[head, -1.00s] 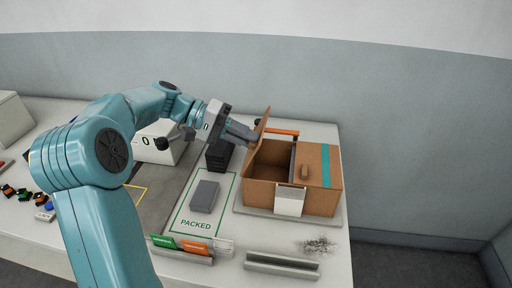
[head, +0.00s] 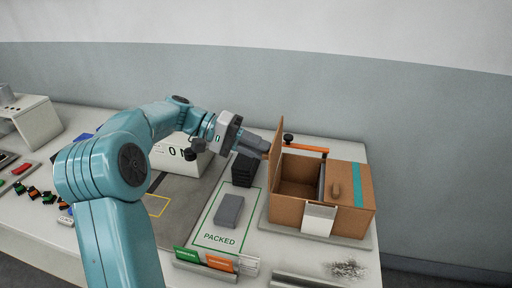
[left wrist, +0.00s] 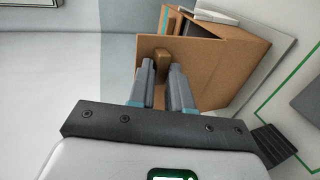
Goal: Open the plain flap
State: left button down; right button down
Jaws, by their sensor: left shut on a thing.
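The plain flap (head: 276,148) is the left flap of the brown cardboard box (head: 289,212). It stands up roughly vertical at the box's left edge, and the box's left half is open beneath it. My left gripper (head: 264,149) is at the flap's outer left side. In the left wrist view, my left gripper (left wrist: 163,90) is shut on the flap's small brown knob (left wrist: 162,58), with the flap (left wrist: 207,68) right behind it. The other flap (head: 350,185), with a teal stripe and its own knob, lies closed. My right gripper is not in view.
A grey block (head: 229,210) lies in the green-outlined PACKED area left of the box. A black stack (head: 243,171) stands behind it. An orange bar (head: 306,149) is behind the box. A card holder (head: 206,271) sits in front.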

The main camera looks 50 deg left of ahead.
pick_arm(q)
jog(key=shift+s+a+f+g, duration=0.1)
jog(key=shift+s+f+g, duration=0.05)
jog(key=shift+f, duration=0.25)
jog(key=shift+s+a+f+g, duration=0.1)
jog(key=shift+s+f+g, duration=0.05)
jog(key=shift+f, duration=0.25)
jog(key=c, duration=1.1)
grip_release()
jog(key=shift+w+d, duration=0.15)
jog(key=shift+d, duration=0.05)
jog(key=shift+a+r, duration=0.1)
jog(key=shift+r, duration=0.05)
jog(key=p+v, duration=0.6)
jog(key=v, duration=1)
jog(key=shift+a+r, duration=0.1)
jog(key=shift+a, duration=0.05)
